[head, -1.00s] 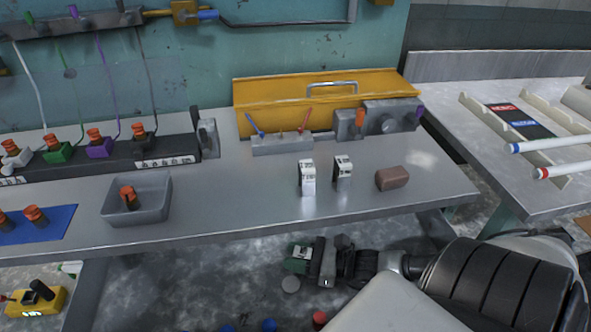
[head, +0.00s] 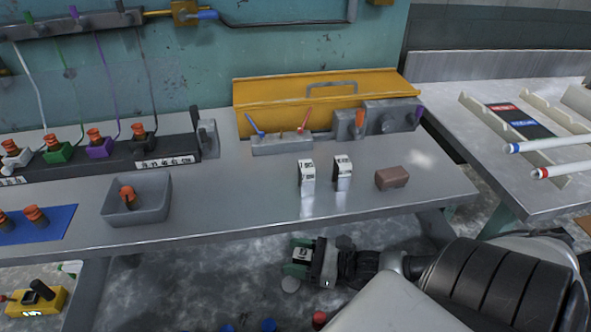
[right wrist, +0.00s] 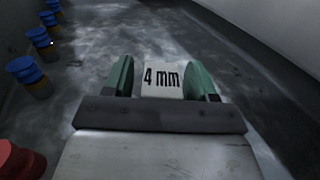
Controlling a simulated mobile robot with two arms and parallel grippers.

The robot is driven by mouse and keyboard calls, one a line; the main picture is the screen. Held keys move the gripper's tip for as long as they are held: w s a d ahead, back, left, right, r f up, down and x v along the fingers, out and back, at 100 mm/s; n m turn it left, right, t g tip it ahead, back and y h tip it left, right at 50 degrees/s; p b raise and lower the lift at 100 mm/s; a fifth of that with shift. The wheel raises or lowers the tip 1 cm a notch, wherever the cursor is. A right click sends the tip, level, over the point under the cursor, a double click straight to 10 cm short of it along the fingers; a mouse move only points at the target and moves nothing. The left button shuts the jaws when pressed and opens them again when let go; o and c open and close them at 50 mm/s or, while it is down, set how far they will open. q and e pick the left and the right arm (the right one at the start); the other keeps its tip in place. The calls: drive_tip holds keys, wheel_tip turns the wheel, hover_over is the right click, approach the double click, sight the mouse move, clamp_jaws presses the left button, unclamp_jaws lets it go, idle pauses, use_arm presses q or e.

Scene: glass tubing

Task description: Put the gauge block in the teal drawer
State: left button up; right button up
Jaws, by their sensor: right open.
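A white gauge block marked "4 mm" (right wrist: 162,80) shows between the green fingers of my right gripper (right wrist: 162,85) in the right wrist view. The fingers are open around it; contact with them cannot be made out. In the head view, my right gripper (head: 301,255) is low, in front of the bench's front edge, with the pale block small between its fingers. Two white labelled blocks stand on the bench, one at left (head: 307,176) and one at right (head: 343,173). I cannot make out a teal drawer. My left gripper is out of view.
The grey bench (head: 240,205) carries a brown block (head: 392,178), a grey tray (head: 150,208) and a yellow toolbox (head: 290,102). A second table (head: 540,205) stands at right. Blue-topped cylinders (right wrist: 24,70) and a red one (right wrist: 18,162) stand below.

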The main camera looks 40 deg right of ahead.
drive_tip(key=v, duration=0.6)
drive_tip(key=shift+s+d, duration=0.2)
drive_tip(key=shift+s, duration=0.05)
drive_tip(key=shift+s+d, duration=0.2)
drive_tip(key=shift+s, duration=0.05)
